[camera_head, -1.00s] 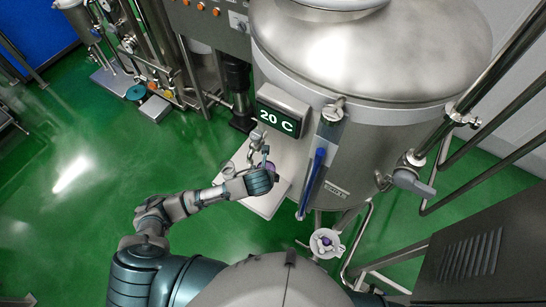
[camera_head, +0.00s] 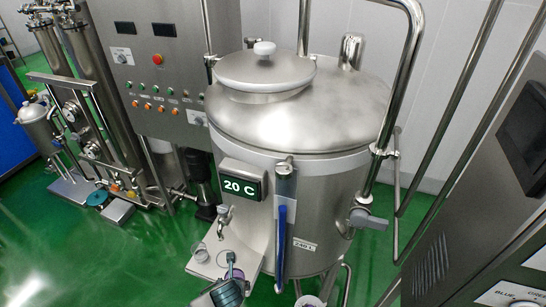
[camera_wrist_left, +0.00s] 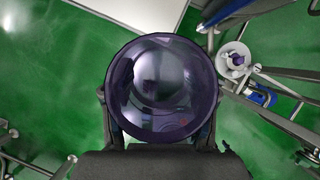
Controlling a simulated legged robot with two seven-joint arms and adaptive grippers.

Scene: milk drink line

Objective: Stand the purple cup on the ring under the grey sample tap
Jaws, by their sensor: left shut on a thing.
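The purple cup (camera_wrist_left: 160,88) is see-through and fills the middle of the left wrist view, its round mouth facing the camera. My left gripper (camera_wrist_left: 160,135) is shut on it, one finger on each side. In the head view the left gripper (camera_head: 231,282) is at the bottom edge, over the front of a pale shelf (camera_head: 252,262); a bit of purple shows at its fingers. The grey sample tap (camera_head: 223,222) is on the tank's front, above and behind the gripper. A round, clear, ring-like thing (camera_head: 201,253) is on the shelf left of the gripper. My right gripper is not in view.
The steel tank (camera_head: 300,190) with a 20 C display (camera_head: 241,186) stands behind the shelf. A blue-marked vertical tube (camera_head: 283,230) rises right of the gripper. A white round holder (camera_wrist_left: 236,58) with something purple is low to the right.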

